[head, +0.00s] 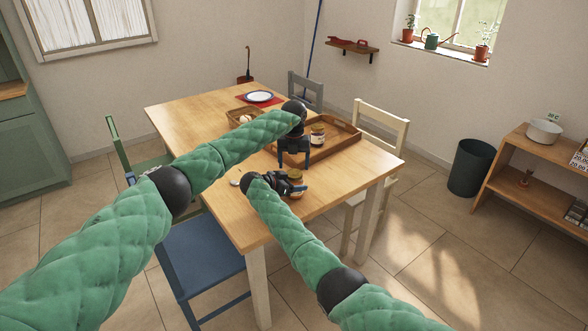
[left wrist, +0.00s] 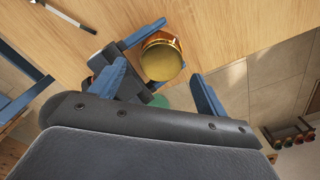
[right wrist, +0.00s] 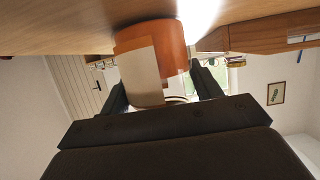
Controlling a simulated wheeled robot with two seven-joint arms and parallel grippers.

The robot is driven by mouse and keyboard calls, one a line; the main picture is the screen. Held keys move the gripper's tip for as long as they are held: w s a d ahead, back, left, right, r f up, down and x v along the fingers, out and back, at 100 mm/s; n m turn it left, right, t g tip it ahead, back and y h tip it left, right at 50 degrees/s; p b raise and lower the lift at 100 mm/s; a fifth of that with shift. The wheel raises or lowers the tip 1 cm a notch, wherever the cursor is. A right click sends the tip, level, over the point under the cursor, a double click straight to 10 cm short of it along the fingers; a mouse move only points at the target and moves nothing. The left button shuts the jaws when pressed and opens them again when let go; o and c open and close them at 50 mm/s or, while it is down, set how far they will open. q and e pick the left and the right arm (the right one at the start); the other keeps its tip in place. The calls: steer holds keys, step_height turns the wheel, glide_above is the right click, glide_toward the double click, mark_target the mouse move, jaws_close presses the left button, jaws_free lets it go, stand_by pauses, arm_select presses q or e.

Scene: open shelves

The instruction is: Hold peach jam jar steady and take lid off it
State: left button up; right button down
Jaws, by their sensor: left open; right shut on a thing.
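The peach jam jar (right wrist: 180,45) is orange with a pale label and stands on the wooden table (head: 205,118). Its gold lid (left wrist: 162,60) is on it in the left wrist view. My right gripper (head: 291,186) is shut on the jar's side, low near the table; its fingers (right wrist: 162,85) flank the jar in the right wrist view. My left gripper (head: 293,162) is open, pointing down above the jar. In the left wrist view the lid shows between and beyond its spread fingers (left wrist: 160,88), apart from them. In the head view my right gripper partly hides the jar.
A wooden tray (head: 345,148) holding another jar (head: 317,134) lies just behind. A basket (head: 232,122) and a white plate (head: 258,97) on a red mat are farther back. A handled utensil (left wrist: 68,17) lies left of the jar. The table's front edge is close.

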mark_target(294, 173)
arm_select(q)
steer(key=shift+r, duration=0.6)
steer(key=shift+c, duration=0.5)
arm_select(e)
steer(key=shift+r, duration=0.1)
arm_select(q)
steer(key=shift+s+d, duration=0.1)
steer(key=shift+d, duration=0.05)
arm_select(e)
steer(key=shift+a, duration=0.1)
arm_select(q)
steer(key=shift+d+r, duration=0.25)
steer(key=shift+d+r+h, duration=0.15)
steer(key=shift+r+h, duration=0.15)
steer(key=shift+r, duration=0.15)
steer(key=shift+r+m, duration=0.6)
steer(key=shift+m, duration=0.5)
steer(key=m, duration=0.2)
steer(key=shift+w+a+r+m, duration=0.2)
steer(key=shift+r+m, duration=0.1)
steer(key=shift+r, duration=0.1)
steer(key=m, duration=0.5)
steer(key=shift+s+a, duration=0.1)
steer(key=shift+a, duration=0.2)
steer(key=shift+f, duration=3.9)
